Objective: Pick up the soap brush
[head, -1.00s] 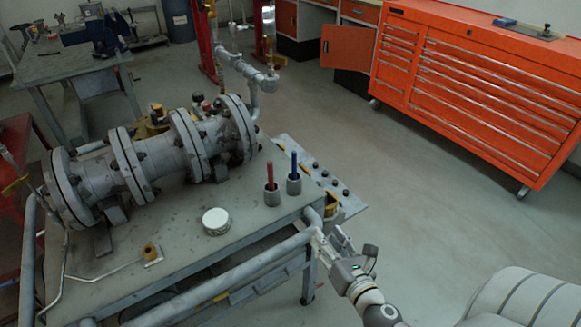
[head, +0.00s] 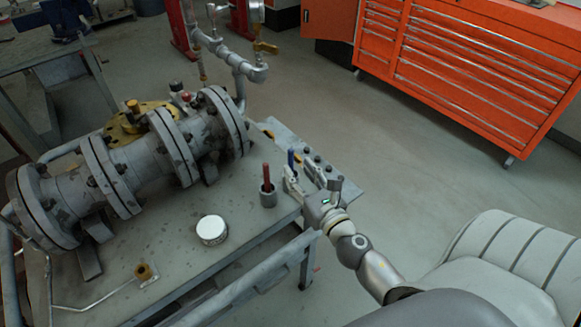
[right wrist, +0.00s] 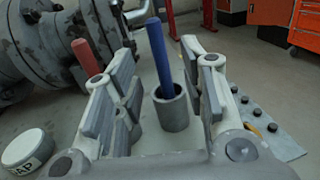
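A blue handle (head: 291,159) stands upright in a small grey cup; the cup shows in the right wrist view (right wrist: 171,110). A red handle (head: 266,173) stands in a second grey cup (head: 268,197) to its left. No bristles show, so I cannot tell which handle is the soap brush. A round white-lidded tin (head: 212,229) sits on the bench; part of its lettering, "AP", shows in the wrist view. My right gripper (head: 309,178) is open at the bench's right end. In the wrist view its fingers (right wrist: 160,62) are apart, with the blue handle between them. My left gripper is out of view.
A large flanged valve (head: 130,165) fills the back of the metal bench (head: 185,265). A bent rod with a brass end (head: 143,271) lies at the front left. A plate with bolts (head: 320,165) lies beyond the gripper. An orange tool cabinet (head: 470,70) stands across open floor.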

